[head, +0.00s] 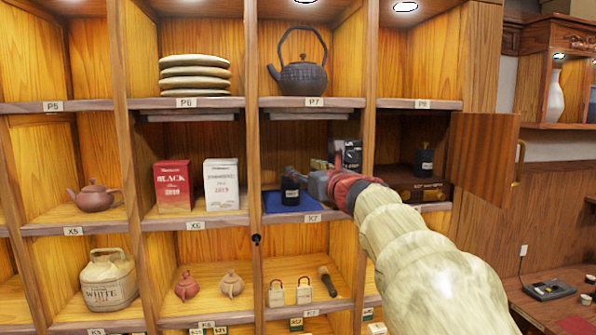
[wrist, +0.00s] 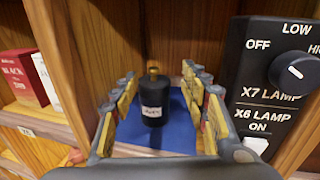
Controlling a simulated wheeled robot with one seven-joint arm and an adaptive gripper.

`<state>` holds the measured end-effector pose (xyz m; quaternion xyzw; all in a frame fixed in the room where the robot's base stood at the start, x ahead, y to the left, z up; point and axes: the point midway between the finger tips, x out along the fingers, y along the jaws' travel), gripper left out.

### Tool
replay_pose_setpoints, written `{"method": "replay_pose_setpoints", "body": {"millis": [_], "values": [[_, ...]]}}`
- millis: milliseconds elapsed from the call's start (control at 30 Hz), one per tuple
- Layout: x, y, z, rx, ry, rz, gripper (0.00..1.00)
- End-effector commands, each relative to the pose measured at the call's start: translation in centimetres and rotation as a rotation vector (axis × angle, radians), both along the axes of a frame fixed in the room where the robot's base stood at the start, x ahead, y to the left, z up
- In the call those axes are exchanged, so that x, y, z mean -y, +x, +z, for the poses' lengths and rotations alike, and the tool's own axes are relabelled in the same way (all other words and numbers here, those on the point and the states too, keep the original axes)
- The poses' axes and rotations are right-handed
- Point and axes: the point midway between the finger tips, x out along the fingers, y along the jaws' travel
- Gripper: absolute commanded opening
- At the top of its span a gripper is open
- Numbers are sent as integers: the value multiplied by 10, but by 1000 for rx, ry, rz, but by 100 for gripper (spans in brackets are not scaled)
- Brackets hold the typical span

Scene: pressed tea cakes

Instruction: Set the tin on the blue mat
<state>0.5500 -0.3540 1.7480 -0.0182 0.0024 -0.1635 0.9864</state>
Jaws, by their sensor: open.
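A small black tin (head: 290,192) with a pale label stands upright on the blue mat (head: 275,208) in the shelf bay marked X7. In the wrist view the tin (wrist: 152,100) shows a gold-coloured knob on top, and the mat (wrist: 178,140) spreads around its base. My gripper (head: 305,183) reaches into the bay from the right. In the wrist view my gripper (wrist: 158,98) is open, with its fingers on either side of the tin and visible gaps on both sides. A second dark tin (head: 424,162) stands in the bay to the right.
A black lamp control box (wrist: 270,85) with a dial is close on the right. Red and white tea boxes (head: 173,186) stand in the left bay, beyond a wooden divider (head: 252,150). The second tin stands on a dark box (head: 405,184); a cabinet door (head: 483,150) hangs open.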

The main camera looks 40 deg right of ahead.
Motion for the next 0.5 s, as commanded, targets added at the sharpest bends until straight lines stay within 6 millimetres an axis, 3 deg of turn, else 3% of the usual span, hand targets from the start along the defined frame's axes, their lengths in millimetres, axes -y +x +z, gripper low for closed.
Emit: {"method": "replay_pose_setpoints", "body": {"millis": [200,500], "values": [[-13,-41,0,1,1,-3,45],[-21,-64,-1,0,2,-1,45]]}}
